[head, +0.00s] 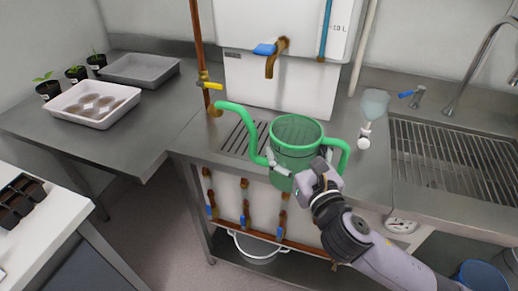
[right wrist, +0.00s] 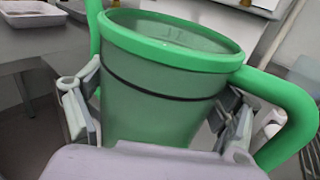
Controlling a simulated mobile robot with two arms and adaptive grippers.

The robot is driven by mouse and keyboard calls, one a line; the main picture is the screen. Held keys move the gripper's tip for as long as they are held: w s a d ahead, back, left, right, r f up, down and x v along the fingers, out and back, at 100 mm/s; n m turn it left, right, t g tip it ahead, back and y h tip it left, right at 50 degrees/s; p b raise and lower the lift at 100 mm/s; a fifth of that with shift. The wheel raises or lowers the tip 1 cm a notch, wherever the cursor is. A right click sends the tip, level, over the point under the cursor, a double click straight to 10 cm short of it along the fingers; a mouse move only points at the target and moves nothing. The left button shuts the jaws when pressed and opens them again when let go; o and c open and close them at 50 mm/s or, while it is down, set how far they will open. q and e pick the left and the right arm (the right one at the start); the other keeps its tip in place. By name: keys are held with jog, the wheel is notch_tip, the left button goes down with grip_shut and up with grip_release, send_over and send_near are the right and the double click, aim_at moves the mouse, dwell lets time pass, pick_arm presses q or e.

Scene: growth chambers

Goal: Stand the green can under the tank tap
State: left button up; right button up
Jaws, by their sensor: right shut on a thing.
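The green can (head: 296,146) has a round open top, a long spout on its left and a handle on its right. My right gripper (head: 291,173) is shut around the can's body and holds it upright at the counter's front edge. In the right wrist view the can (right wrist: 160,95) fills the middle, with a finger on each side. The tank tap (head: 277,58) is brown with a blue lever and sticks out from the white tank (head: 285,20). The can is in front of the tap and a little right of it. The can's base is partly hidden by my gripper. My left gripper is not in view.
A slotted drain grate (head: 238,138) lies in the counter under the tap, partly behind the can. A clear bulb-shaped bottle (head: 374,105) stands right of the can. A copper pipe with a yellow valve (head: 207,84) rises at left. A sink drainer (head: 455,160) is at right.

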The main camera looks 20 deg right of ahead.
aim_at(286, 131)
jog(key=w, duration=0.4)
jog(key=shift+w+r+p, duration=0.1)
jog(key=shift+r+p, duration=0.15)
jog(key=shift+p, duration=0.05)
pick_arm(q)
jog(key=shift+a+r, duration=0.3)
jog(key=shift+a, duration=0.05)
pick_arm(e)
jog(key=w+f, duration=0.4)
jog(key=w, duration=1)
jog(key=shift+a, duration=0.35)
jog(key=o, duration=1.1)
jog(key=shift+f, duration=0.1)
